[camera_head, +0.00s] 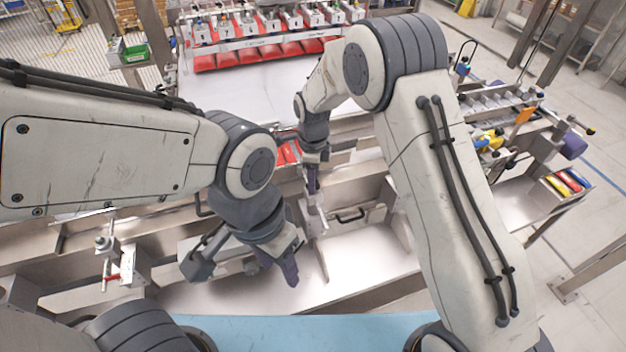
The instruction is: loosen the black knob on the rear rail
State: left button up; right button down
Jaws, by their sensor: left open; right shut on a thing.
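My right gripper (313,188) points down at the rear rail (346,178), just above an upright metal bracket (317,220). Its dark fingers are shut at the top of that bracket. The black knob is not visible on its own; the fingers cover the place where they grip. My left gripper (243,272) is open, its fingers spread wide over the metal trough nearer to me. I see nothing between its fingers. It is lower in the picture and to the left of the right gripper.
A bracket with a pale knob and red part (112,278) stands at the left. A metal box with a black handle (350,214) lies right of the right gripper. A blue surface (310,333) is at the front. My arms block much.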

jog(key=n+b, duration=0.1)
jog(key=n, duration=0.9)
jog(key=shift+b, duration=0.4)
jog(key=n, duration=0.3)
jog(key=shift+n, duration=0.3)
jog(key=n+b, duration=0.1)
jog(key=n, duration=1.2)
jog(key=shift+r+n, duration=0.1)
jog(key=shift+n, duration=0.2)
jog(key=shift+c, duration=2)
grip_release()
jog(key=shift+d, duration=0.1)
